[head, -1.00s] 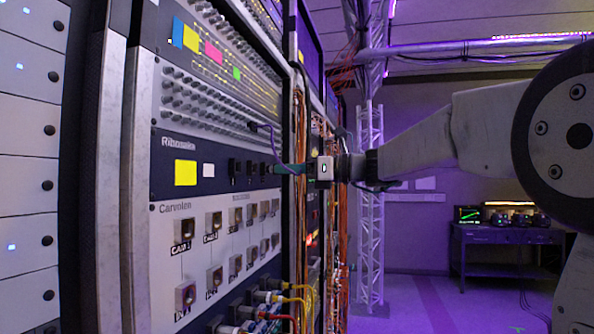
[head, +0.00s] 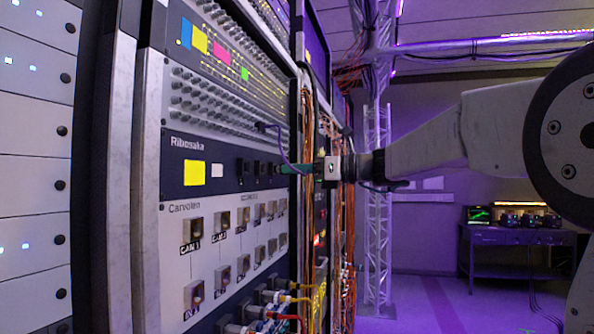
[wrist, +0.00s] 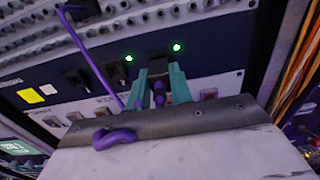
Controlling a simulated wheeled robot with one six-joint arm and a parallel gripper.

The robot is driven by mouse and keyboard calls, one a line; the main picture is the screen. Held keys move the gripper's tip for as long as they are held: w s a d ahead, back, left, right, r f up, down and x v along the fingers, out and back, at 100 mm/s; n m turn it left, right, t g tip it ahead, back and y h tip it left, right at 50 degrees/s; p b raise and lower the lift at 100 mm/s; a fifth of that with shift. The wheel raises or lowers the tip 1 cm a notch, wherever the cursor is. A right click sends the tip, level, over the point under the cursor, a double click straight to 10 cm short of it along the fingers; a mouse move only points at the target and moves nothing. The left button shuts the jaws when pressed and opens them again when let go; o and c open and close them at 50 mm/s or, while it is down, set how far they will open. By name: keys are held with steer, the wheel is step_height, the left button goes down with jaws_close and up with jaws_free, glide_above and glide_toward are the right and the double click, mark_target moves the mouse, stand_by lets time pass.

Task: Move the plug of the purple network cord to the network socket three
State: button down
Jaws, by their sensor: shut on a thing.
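My gripper (wrist: 160,92) has teal fingers shut on the plug of the purple network cord (wrist: 158,95). The fingertips are close in front of the rightmost black network socket (wrist: 157,58). I cannot tell whether the plug's tip is inside it. In the head view my gripper (head: 284,169) reaches the dark blue panel from the right, at the right end of the socket row (head: 257,168). The purple cord (head: 276,142) arcs from a point higher on the rack to my gripper. Its loop (wrist: 114,136) shows near the gripper body in the wrist view.
Two green lights (wrist: 129,58) glow near the sockets. Below is a pale panel of connectors (head: 233,245) with coloured cables (head: 278,298) at its foot. Orange cables (head: 337,235) hang right of the rack. A truss tower (head: 379,210) and a bench (head: 515,240) stand farther back.

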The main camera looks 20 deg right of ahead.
steer(key=shift+x, duration=0.8)
stand_by(0.6)
steer(key=c, duration=1.2)
jaws_free()
steer(key=shift+o, duration=0.2)
steer(key=shift+d, duration=0.1)
steer(key=shift+v, duration=2.45)
steer(key=shift+s, duration=0.1)
steer(key=shift+v, duration=1.95)
